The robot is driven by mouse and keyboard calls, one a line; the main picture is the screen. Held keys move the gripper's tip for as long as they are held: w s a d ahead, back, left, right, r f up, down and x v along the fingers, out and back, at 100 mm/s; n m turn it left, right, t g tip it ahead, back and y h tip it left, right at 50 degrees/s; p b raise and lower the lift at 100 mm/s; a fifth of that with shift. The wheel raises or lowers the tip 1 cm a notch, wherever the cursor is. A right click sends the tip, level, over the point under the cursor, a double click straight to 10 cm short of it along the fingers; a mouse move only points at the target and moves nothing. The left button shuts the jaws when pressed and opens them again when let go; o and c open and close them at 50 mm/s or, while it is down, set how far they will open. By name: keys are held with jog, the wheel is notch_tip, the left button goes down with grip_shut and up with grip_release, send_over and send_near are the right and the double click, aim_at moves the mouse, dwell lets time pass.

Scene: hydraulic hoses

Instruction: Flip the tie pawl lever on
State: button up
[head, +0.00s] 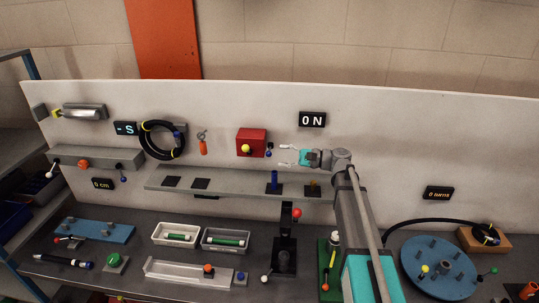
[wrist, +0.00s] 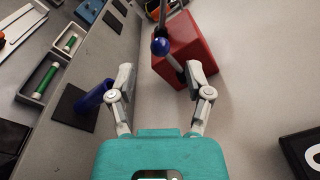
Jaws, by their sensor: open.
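A red box (head: 251,141) is fixed on the upright panel, with a yellow knob (head: 245,148) on its face. A small lever with a blue ball (head: 268,153) stands at its right side. No label shows which lever is the tie pawl lever. My gripper (head: 288,155) is open and empty to the right of the red box, pointing left towards it. In the wrist view the red box (wrist: 188,45) and the blue ball (wrist: 160,46) on a dark stem lie just beyond my open fingers (wrist: 159,72). I cannot tell whether a fingertip touches the stem.
A grey shelf (head: 225,184) runs below my gripper, with a blue upright piece (head: 274,180) on it. A sign reading "0 N" (head: 312,119) hangs above. A coiled black hose (head: 143,138) and an orange-handled tool (head: 203,145) hang to the left.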

aim_at(269, 153)
jog(key=shift+w+a, duration=0.15)
jog(key=shift+a, duration=1.15)
jog(key=shift+w+a, duration=0.15)
jog(key=shift+a, duration=1.15)
grip_shut()
